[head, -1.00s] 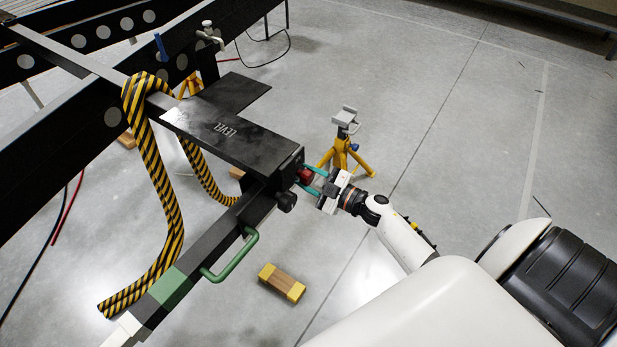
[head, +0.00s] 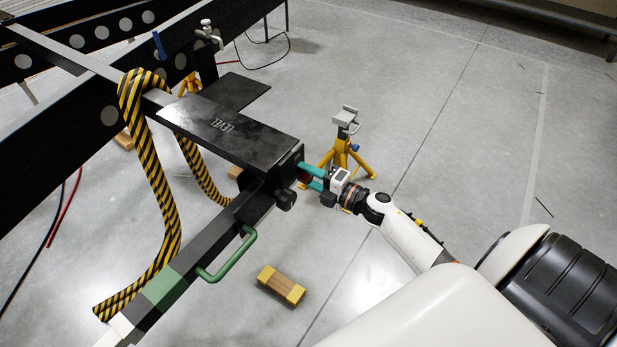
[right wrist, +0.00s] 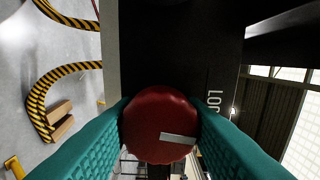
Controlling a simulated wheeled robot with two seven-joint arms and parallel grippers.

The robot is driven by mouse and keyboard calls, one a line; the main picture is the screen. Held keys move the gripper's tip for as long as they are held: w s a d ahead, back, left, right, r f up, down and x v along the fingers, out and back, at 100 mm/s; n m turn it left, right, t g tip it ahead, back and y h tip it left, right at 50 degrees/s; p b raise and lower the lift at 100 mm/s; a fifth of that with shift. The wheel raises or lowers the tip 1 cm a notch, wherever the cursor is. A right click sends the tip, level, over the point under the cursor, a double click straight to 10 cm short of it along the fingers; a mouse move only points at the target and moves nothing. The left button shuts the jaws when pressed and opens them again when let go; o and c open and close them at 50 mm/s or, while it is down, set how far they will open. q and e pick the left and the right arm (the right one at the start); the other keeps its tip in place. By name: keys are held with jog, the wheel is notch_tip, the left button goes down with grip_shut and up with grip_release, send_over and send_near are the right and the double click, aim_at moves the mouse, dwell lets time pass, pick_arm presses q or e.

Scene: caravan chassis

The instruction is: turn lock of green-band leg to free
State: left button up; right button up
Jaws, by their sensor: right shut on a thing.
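The green-band leg (head: 204,248) is a dark square bar running to the lower left, with a green band (head: 165,289) and a green handle (head: 229,258). Its lock is a round red knob (right wrist: 158,124) on the housing's end face, with a pale mark pointing to the right in the right wrist view. My right gripper (head: 309,177) is shut on the red knob, a teal finger on each side. In the head view the fingers mostly hide the knob (head: 303,176). White lettering starting "LO" shows beside the knob; the rest is hidden. My left gripper is not in view.
A black plate marked LEVEL (head: 225,125) lies above the housing. A dark side knob (head: 286,200) is close to the gripper. A yellow stand (head: 341,155) is behind my wrist. A yellow-ended wood block (head: 281,285) and a striped strap (head: 160,200) are nearby. Floor to the right is clear.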

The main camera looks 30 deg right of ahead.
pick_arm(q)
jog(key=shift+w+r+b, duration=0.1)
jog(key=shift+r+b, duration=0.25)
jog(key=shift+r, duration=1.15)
pick_arm(e)
jog(key=shift+f+n, duration=0.1)
jog(key=shift+n, duration=1)
jog(key=o, duration=1)
jog(key=shift+s, duration=0.1)
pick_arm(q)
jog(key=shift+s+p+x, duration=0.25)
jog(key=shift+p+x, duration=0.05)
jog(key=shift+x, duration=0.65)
pick_arm(e)
jog(key=v, duration=1.2)
